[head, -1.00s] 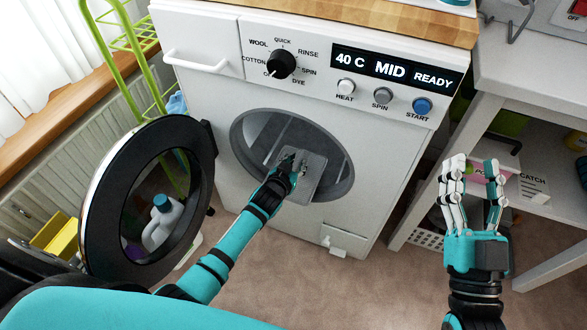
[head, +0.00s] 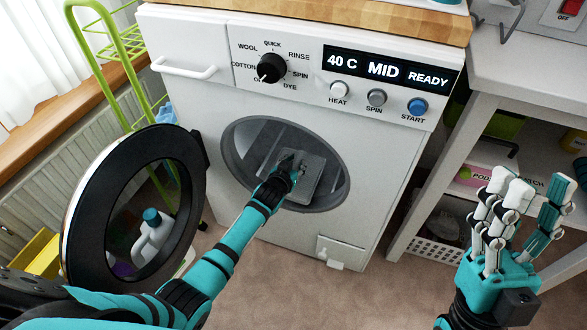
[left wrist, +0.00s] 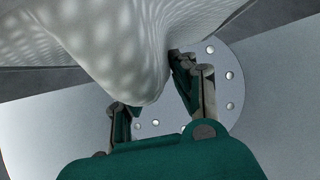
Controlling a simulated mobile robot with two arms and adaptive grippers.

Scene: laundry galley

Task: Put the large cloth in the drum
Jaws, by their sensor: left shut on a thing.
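The washing machine (head: 290,235) stands ahead, and its round door (head: 78,215) hangs open at the left. My left gripper (head: 283,165) reaches through the opening into the drum (head: 240,160). It is shut on the large cloth (head: 310,180), which looks like a grey, flat patch at the fingers in the head view. In the left wrist view the pale, dotted cloth (left wrist: 120,45) hangs down between the fingertips (left wrist: 155,95). The fingers partly hide it in the head view. My right gripper (head: 520,205) is open and empty, right of the machine.
A bottle with a blue cap (head: 152,235) shows through the door ring. A green rack (head: 125,45) stands at the left. A white shelf unit (head: 500,130) with a basket (head: 440,245) stands at the right, close to my right gripper. The floor in front is clear.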

